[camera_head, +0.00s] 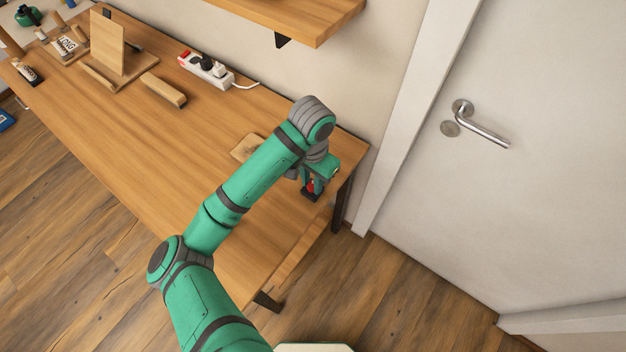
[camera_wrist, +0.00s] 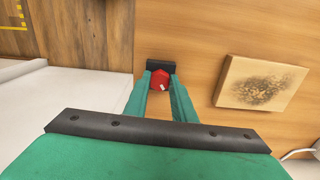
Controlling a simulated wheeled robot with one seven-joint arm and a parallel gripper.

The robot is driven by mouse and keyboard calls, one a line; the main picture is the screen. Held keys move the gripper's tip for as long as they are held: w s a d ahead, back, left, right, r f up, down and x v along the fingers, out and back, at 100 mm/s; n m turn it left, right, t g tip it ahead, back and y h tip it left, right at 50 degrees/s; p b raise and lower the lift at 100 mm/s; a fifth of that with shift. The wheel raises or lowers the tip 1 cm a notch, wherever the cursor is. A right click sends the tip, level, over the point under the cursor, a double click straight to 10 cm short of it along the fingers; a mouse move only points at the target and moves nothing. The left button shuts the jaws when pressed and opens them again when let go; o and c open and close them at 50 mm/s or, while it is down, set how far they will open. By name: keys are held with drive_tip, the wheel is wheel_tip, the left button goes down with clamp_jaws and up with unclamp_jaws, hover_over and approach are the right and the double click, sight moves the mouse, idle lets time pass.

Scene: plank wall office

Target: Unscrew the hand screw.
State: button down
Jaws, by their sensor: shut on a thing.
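The hand screw shows a red head (camera_wrist: 160,77) with a small white mark, in front of a black block (camera_wrist: 161,66) at the table edge. In the head view its red part (camera_head: 311,186) is small and partly hidden by my gripper. My gripper (camera_wrist: 160,85) has its two green fingers on either side of the red head and is shut on it. In the head view my gripper (camera_head: 314,180) is at the right end of the table. The thread of the screw is hidden.
A square wooden board (camera_wrist: 262,84) with a dark scorched patch lies beside my gripper on the table (camera_head: 150,130). A power strip (camera_head: 207,70), a wooden block (camera_head: 163,90) and a wooden stand (camera_head: 108,45) are farther left. A wall shelf (camera_head: 300,15) overhangs; a door (camera_head: 540,150) is at right.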

drive_tip(key=n, duration=0.2)
drive_tip(key=shift+a+n, duration=0.15)
drive_tip(key=shift+n, duration=0.15)
drive_tip(key=shift+s, duration=0.1)
drive_tip(key=n, duration=0.5)
drive_tip(key=shift+d, duration=0.2)
drive_tip(key=c, duration=1.6)
unclamp_jaws()
